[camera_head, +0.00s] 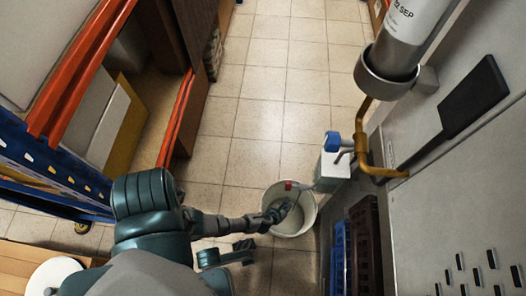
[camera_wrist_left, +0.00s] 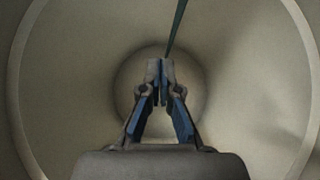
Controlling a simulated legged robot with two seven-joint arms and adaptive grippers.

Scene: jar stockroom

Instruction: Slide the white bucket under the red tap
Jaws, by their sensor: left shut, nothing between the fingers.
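The white bucket (camera_head: 306,218) stands upright on the tiled floor, right of centre in the head view. My left gripper (camera_head: 284,207) reaches over its rim from the left and is shut with nothing in it. In the left wrist view, the shut fingers (camera_wrist_left: 161,72) point down into the bucket (camera_wrist_left: 60,75), whose round wall and bottom surround them. The red tap (camera_head: 289,186) shows at the far side of the bucket's mouth, close to my gripper. I cannot tell its exact height above the rim.
A white container with a blue cap (camera_head: 333,143) stands right of the bucket. Blue and brown crates (camera_head: 362,235) and a metal cabinet (camera_head: 450,185) with a yellow pipe (camera_head: 362,140) close off the right. Orange-and-blue shelving (camera_head: 85,70) lines the left. The tiled aisle (camera_head: 270,100) beyond is clear.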

